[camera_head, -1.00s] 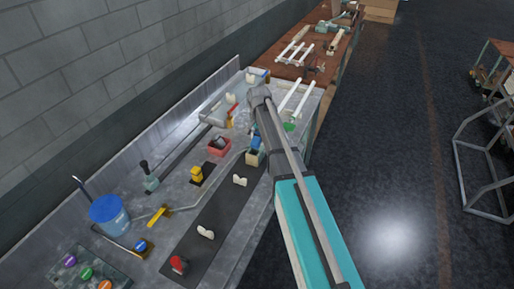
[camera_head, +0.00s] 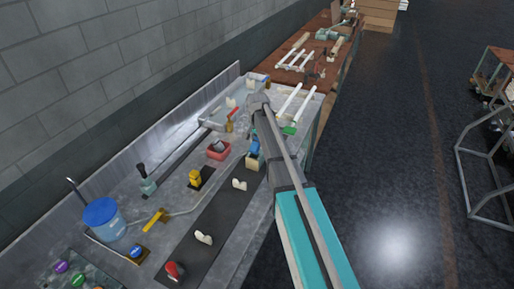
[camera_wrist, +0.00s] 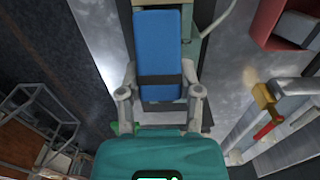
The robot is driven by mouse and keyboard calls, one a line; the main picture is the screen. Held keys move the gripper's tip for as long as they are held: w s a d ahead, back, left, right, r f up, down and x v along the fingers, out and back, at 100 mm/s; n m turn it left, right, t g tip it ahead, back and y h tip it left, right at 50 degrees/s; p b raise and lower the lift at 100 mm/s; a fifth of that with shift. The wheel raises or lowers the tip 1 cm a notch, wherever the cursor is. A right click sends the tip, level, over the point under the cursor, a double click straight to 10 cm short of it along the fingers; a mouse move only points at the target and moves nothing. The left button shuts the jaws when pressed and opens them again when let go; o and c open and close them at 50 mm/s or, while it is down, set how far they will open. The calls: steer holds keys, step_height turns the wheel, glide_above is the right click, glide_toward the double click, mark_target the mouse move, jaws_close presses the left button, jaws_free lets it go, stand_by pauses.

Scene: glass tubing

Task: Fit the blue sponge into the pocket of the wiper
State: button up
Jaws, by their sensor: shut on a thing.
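The blue sponge (camera_wrist: 159,40) fills the upper middle of the wrist view, with a dark band across its lower part. My gripper (camera_wrist: 160,74) has one finger on each side of it and is shut on it. In the head view the sponge (camera_head: 255,146) shows as a small blue patch beside my arm, just above a cream block (camera_head: 253,162). This block may be the wiper, but I cannot make out its pocket. Whether the sponge touches it is unclear. My fingers are too small to tell apart in the head view.
A red box (camera_head: 218,151) stands left of the sponge, and a yellow piece (camera_head: 194,178) is nearer. A dark mat (camera_head: 215,215) with cream pieces runs along the bench. White tubes (camera_head: 290,101) lie at the far right end. The red box (camera_wrist: 285,25) also shows in the wrist view.

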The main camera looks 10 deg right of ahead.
mark_target(257, 146)
steer(key=shift+w+f+b, duration=0.4)
steer(key=shift+f+b, duration=0.2)
steer(key=shift+f, duration=0.1)
steer(key=shift+f+b, duration=1)
steer(key=shift+f, duration=0.2)
steer(key=o, duration=1)
step_height(257, 146, up, 14)
steer(key=p, duration=1.3)
steer(key=shift+f, duration=0.1)
